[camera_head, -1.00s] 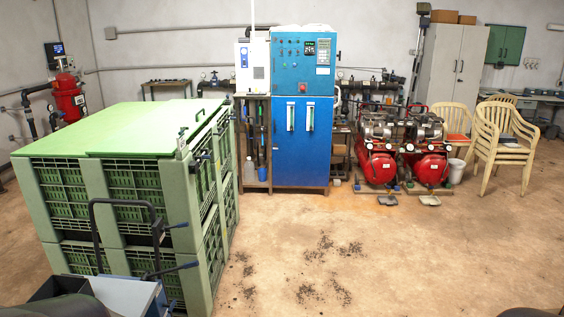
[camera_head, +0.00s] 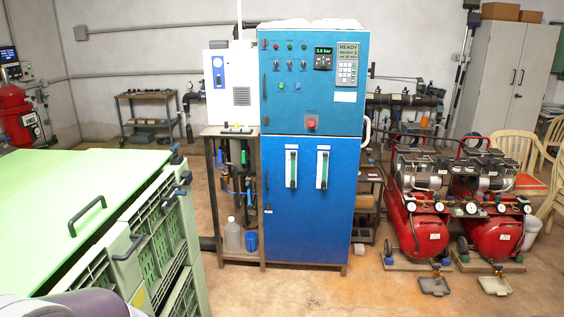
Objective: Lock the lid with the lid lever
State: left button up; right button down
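A large green slatted crate stands at the lower left, covered by a flat light-green lid (camera_head: 60,200). A black bar handle (camera_head: 87,216) is on top of the lid near its right edge. A second black handle (camera_head: 128,247) is on the upper side of the crate (camera_head: 150,235). Small dark fittings (camera_head: 182,184) sit at the crate's far right corner. I cannot tell which of these is the lid lever, or whether it is locked. Part of my own body shows at the bottom left. Neither gripper is in view.
A blue control cabinet (camera_head: 310,190) stands ahead, with a metal stand (camera_head: 212,190) holding tools and bottles at its left. Red compressors (camera_head: 417,228) stand to the right, with drip trays (camera_head: 434,286) on the floor. The floor (camera_head: 330,295) before the cabinet is clear.

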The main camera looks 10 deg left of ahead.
aim_at(174, 149)
jog(key=i+u, duration=0.15)
jog(key=i, duration=0.55)
jog(key=i+u, duration=0.2)
jog(key=i, duration=0.5)
jog(key=i+l+u, duration=0.15)
jog(key=i, duration=0.55)
jog(key=l, duration=0.1)
